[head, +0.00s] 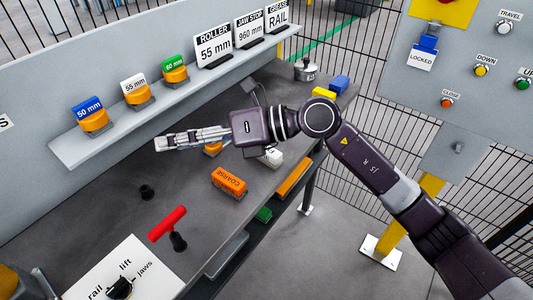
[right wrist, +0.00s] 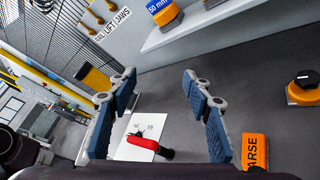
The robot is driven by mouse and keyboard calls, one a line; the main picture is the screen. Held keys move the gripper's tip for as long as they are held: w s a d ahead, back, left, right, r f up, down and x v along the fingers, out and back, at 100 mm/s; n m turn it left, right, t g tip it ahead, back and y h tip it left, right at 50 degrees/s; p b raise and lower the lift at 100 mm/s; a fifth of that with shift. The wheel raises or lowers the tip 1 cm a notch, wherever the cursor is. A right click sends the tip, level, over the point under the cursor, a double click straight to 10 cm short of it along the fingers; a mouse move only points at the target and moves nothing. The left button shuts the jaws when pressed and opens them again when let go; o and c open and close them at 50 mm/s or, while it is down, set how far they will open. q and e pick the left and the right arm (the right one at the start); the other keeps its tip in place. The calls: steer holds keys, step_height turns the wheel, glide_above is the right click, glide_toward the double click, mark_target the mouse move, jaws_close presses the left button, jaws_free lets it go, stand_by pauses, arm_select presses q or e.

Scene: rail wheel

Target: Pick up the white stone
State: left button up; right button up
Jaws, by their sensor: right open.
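A small white block (head: 271,158), which looks like the white stone, lies on the grey bench in the head view, just below my right wrist and partly hidden by it. I cannot make out the white block in the right wrist view. My right gripper (head: 161,144) reaches left over the bench, its fingertips well to the left of the white block. In the right wrist view the gripper (right wrist: 160,75) is open, with nothing between its fingers.
An orange COARSE block (head: 229,181) lies near the bench's front edge. Another orange piece (head: 212,149) is partly hidden under my right gripper. A red-handled tool (head: 168,222) stands toward the front left. A shelf (head: 180,97) with labelled pieces runs along the back.

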mark_target(267, 148)
steer(key=w+d+f+h, duration=0.1)
steer(key=d+f+h, duration=0.1)
steer(key=w+d+f+h, duration=0.2)
steer(key=w+d+f+n+t+h, duration=0.1)
steer(key=w+d+f, duration=0.1)
steer(key=shift+d+f+h, duration=0.1)
steer(key=shift+f+h, duration=0.15)
steer(key=shift+h, duration=0.15)
steer(key=w+d+h, duration=0.2)
steer(key=d, duration=0.1)
steer(key=w+d+f+t+h, duration=0.1)
steer(key=w+d+h, duration=0.1)
steer(key=d, duration=0.2)
steer(key=w+d+h, duration=0.1)
steer(key=d, duration=0.3)
steer(key=shift+w+d+f+t+h, duration=0.1)
steer(key=shift+w+f+t+h, duration=0.2)
steer(key=shift+w+f+h, duration=0.1)
steer(key=shift+w+d+f, duration=0.15)
steer(key=shift+d+f, duration=0.05)
steer(key=p+x, duration=0.1)
steer(key=x, duration=0.1)
steer(key=p+x, duration=0.1)
steer(key=x, duration=0.3)
steer(key=shift+w+d+f+p, duration=0.2)
steer(key=shift+w+p, duration=0.1)
steer(key=shift+p, duration=0.1)
steer(key=shift+w+a+f, duration=0.1)
steer(key=shift+f, duration=0.3)
jaws_close()
